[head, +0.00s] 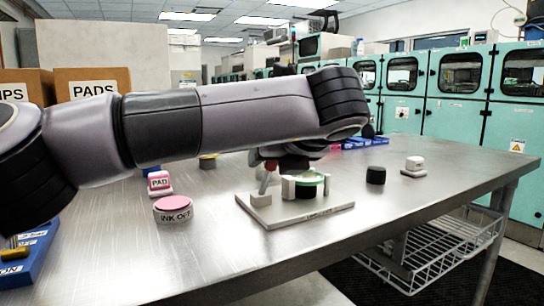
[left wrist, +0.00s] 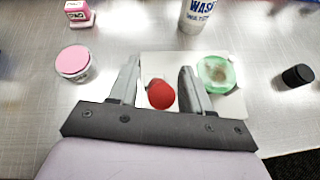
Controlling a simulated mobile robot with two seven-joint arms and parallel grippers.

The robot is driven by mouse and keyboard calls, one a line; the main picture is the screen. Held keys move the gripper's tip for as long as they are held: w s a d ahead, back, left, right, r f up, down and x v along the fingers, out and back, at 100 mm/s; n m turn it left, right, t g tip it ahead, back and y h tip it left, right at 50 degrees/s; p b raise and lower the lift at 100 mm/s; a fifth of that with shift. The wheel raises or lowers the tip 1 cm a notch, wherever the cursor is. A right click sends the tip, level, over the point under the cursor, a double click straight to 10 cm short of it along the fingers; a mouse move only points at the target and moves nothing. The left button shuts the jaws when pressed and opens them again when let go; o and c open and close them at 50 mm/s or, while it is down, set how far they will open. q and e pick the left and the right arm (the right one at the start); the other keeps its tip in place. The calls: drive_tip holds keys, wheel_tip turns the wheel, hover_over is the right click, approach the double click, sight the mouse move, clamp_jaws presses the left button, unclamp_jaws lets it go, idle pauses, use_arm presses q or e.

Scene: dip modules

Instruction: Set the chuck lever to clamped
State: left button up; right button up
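The chuck fixture is a pale base plate (head: 300,213) on the metal table, with a green round piece (head: 312,184) held between grey blocks. My left gripper (head: 284,166) is over the fixture, pointing down at the lever. In the left wrist view its two fingers (left wrist: 160,72) are apart, with the red knob between them and a gap visible. The green piece (left wrist: 216,73) lies just right of the right finger. The lever's set position is hard to tell. My right gripper is not in view.
A black cylinder (head: 376,175) and a white stamp-like block (head: 414,166) stand right. A WASH bottle (left wrist: 197,15) stands behind. The front table area is clear.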

use_arm(q)
drive_tip(key=v, duration=0.7)
idle(0.3)
